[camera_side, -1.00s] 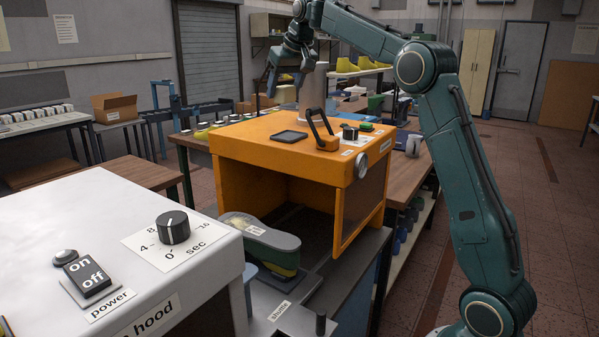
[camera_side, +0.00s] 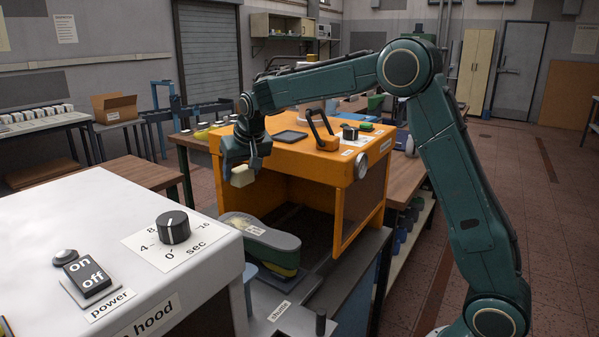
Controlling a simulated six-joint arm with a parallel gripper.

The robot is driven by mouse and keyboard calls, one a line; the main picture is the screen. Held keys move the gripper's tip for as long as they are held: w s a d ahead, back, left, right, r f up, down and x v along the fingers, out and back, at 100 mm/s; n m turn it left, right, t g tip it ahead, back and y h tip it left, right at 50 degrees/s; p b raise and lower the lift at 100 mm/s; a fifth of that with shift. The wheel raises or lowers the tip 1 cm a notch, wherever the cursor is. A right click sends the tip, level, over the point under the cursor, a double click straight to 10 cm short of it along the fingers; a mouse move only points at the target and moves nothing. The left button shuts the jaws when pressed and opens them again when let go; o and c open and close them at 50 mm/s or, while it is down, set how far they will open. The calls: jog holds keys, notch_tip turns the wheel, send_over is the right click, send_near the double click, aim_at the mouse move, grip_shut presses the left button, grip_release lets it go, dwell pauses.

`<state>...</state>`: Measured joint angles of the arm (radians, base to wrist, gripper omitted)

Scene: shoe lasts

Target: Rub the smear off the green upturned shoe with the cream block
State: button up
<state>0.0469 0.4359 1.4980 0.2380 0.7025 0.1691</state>
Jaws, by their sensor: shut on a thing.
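The green upturned shoe (camera_side: 284,243) lies sole up on the shuttle in front of the orange hood's opening. Its sole is grey-green with a pale, smeared-looking patch (camera_side: 238,221) and a white label toward the left end. My gripper (camera_side: 254,168) points down and is shut on the cream block (camera_side: 242,176). The block hangs in the air above the shoe's left end, clearly apart from it. The far finger is partly hidden by the block and the gripper body.
The orange hood (camera_side: 300,152) with a raised black handle (camera_side: 321,129) stands just behind and right of the shoe. The white hood (camera_side: 100,235) with a dial and power switch fills the front left. Air above the shoe is free.

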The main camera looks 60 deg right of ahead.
aim_at(248, 181)
jog(key=shift+s+d+f, duration=0.1)
jog(key=shift+s+f, duration=0.1)
jog(key=shift+f, duration=0.55)
jog(key=shift+s+f, duration=0.25)
jog(key=shift+f, duration=0.5)
jog(key=shift+s+d+f, duration=0.1)
jog(key=shift+s+f, duration=0.1)
jog(key=shift+f, duration=0.55)
jog(key=shift+f, duration=3.4)
jog(key=shift+w+f, duration=0.5)
jog(key=shift+f, duration=0.05)
jog(key=shift+c, duration=0.3)
jog(key=shift+w+a+f, duration=0.1)
jog(key=shift+w+f, duration=0.05)
jog(key=shift+w, duration=3.55)
jog(key=shift+s, duration=4.3)
jog(key=shift+w+r, duration=0.1)
jog(key=shift+r, duration=4.05)
jog(key=shift+w+r, duration=0.1)
